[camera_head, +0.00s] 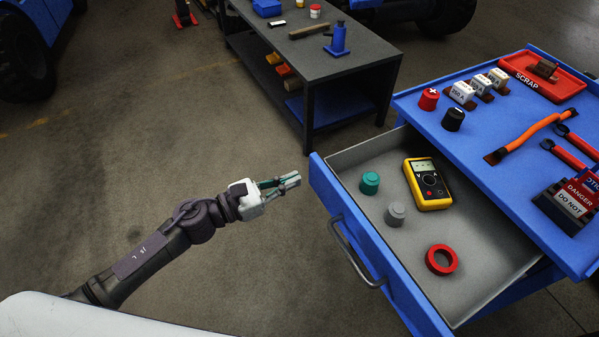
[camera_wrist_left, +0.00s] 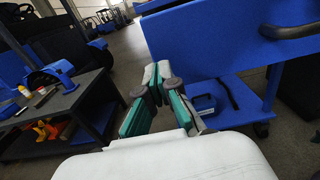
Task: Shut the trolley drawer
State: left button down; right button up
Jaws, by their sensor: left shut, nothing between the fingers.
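The blue trolley (camera_head: 480,185) stands at the right of the head view. Its drawer (camera_head: 318,178) is pulled well out toward the left, with a dark bar handle (camera_head: 352,256) on the blue front. In the drawer lie a yellow multimeter (camera_head: 427,184), a teal cap (camera_head: 370,183), a grey cap (camera_head: 395,214) and a red ring (camera_head: 441,260). My left gripper (camera_head: 292,181) is shut and empty, just left of the drawer front's far end and apart from it. In the left wrist view its fingers (camera_wrist_left: 152,75) point toward the blue drawer front (camera_wrist_left: 220,45). My right gripper is not seen.
A dark workbench (camera_head: 345,60) stands behind. The floor (camera_head: 150,150) around my left arm is clear.

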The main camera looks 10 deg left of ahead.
pick_arm(q)
jog(key=shift+x, duration=1.35)
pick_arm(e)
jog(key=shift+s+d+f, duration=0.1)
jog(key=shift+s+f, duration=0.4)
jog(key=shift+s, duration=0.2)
